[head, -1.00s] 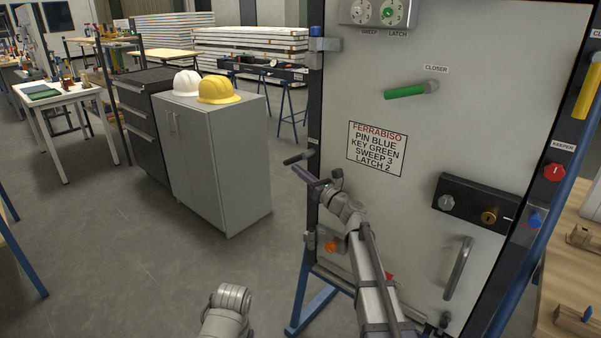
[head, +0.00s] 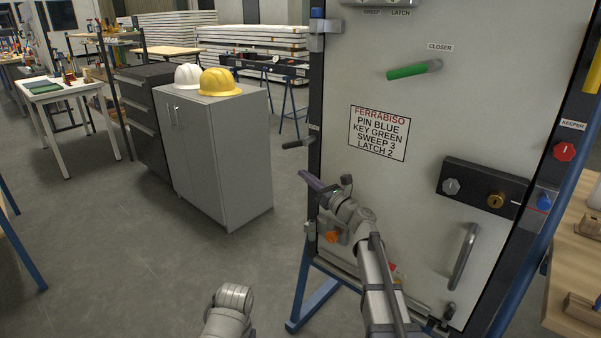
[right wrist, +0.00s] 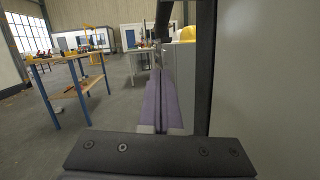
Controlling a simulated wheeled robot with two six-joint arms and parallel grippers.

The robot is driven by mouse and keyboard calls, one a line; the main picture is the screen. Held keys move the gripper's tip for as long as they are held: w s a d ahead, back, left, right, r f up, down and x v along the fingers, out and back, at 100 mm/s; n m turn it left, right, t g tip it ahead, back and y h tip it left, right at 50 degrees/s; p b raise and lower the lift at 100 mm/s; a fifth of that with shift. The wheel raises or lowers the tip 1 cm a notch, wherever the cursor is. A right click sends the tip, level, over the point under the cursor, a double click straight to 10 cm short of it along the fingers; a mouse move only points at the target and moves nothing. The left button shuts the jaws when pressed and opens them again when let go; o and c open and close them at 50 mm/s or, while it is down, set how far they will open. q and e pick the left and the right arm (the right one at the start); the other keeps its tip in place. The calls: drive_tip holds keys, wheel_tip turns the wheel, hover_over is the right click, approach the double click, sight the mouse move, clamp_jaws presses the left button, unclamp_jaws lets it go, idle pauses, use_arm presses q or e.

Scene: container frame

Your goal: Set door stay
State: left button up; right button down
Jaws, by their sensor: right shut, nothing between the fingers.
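The pale grey door (head: 350,190) stands in a dark frame with blue supports. A dark lever (head: 298,143) sticks out to the left from the frame's left edge; I cannot tell for sure that it is the door stay. My right gripper (head: 307,179), with purple fingers, is shut and empty, a little below the lever and apart from it in the head view. Its fingers (right wrist: 162,100) also show pressed together in the right wrist view, where a dark upright bar and a dark rod show close by. My left gripper is out of view.
The door carries a green closer lever (head: 413,70), a printed sign (head: 379,133), a lock plate (head: 470,186) and a pull handle (head: 462,257). A red keeper knob (head: 564,151) sits on the right post. A grey cabinet (head: 232,150) with two helmets stands left; floor between is clear.

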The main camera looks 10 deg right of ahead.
drive_tip(key=f+b+v, duration=0.1)
drive_tip(key=b+v, duration=0.1)
drive_tip(key=v, duration=0.4)
drive_tip(key=s+a+f+n+g, duration=0.6)
drive_tip(key=s+a+f+n, duration=0.1)
drive_tip(key=a+n, duration=0.25)
drive_tip(key=s+a+f+n+g, duration=0.65)
drive_tip(key=a+f+n, duration=0.2)
drive_tip(key=a, duration=0.25)
drive_tip(key=s+a+f+n+g+h, duration=0.2)
drive_tip(key=s+f+n+g+h, duration=0.25)
drive_tip(key=s+f+n, duration=0.5)
drive_tip(key=s+d+f+n+h, duration=0.1)
drive_tip(key=s+d+n+h, duration=0.6)
drive_tip(key=s+n, duration=0.25)
use_arm(q)
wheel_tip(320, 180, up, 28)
drive_tip(key=p, duration=3.1)
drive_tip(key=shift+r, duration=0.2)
use_arm(e)
wheel_tip(320, 180, up, 30)
drive_tip(key=m, duration=0.1)
drive_tip(key=shift+r+g, duration=0.15)
drive_tip(key=shift+g, duration=0.25)
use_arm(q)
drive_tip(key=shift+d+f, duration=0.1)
